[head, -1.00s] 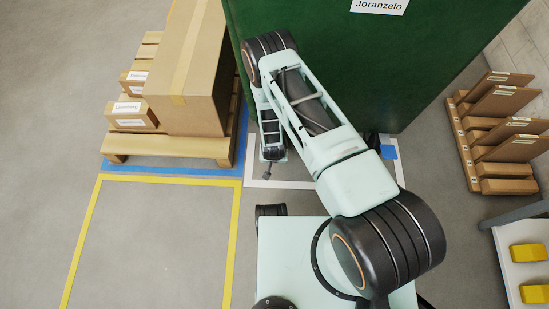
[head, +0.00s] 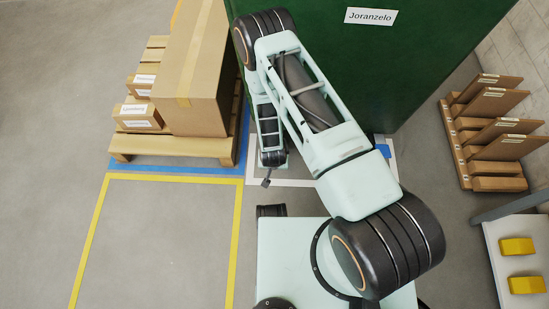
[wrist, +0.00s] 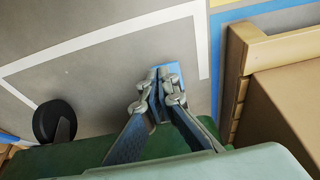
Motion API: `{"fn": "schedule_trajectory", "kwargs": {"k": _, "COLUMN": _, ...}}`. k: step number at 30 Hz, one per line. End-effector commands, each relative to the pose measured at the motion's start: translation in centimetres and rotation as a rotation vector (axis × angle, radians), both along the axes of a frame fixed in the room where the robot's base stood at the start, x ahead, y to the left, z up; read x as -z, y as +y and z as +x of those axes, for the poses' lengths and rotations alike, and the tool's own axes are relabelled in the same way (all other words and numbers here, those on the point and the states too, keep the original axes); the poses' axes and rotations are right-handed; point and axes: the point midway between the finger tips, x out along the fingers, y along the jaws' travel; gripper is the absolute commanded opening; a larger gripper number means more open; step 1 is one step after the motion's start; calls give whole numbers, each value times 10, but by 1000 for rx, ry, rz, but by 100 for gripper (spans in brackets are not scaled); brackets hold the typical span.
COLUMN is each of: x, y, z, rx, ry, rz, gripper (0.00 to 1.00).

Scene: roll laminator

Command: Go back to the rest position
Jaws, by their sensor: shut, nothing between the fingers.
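My gripper (head: 266,183) hangs at the end of my folded arm, above the grey floor in front of the green machine (head: 330,70). It is small and dark in the head view. In the wrist view my gripper (wrist: 160,82) shows its two fingers meeting at the tips, shut with nothing held. Floor with white tape (wrist: 100,42) lies beyond the fingers, and a green surface (wrist: 85,155) shows below them.
A wooden pallet (head: 180,153) with a large carton (head: 190,75) and small boxes stands left of my arm. A wooden rack (head: 455,140) of upright boards is at right. A white surface with yellow blocks (head: 518,246) is at lower right. The yellow-taped floor area (head: 155,240) is clear.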

Motion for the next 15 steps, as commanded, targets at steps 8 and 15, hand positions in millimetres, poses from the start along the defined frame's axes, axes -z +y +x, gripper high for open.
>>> {"fn": "schedule_trajectory", "kwargs": {"k": 8, "x": -7, "y": 1, "z": -7, "rx": -1, "ry": -1, "rz": 1, "gripper": 0}}
{"fn": "schedule_trajectory", "kwargs": {"k": 15, "x": -7, "y": 1, "z": -6, "rx": -1, "ry": -1, "rz": 1, "gripper": 0}}
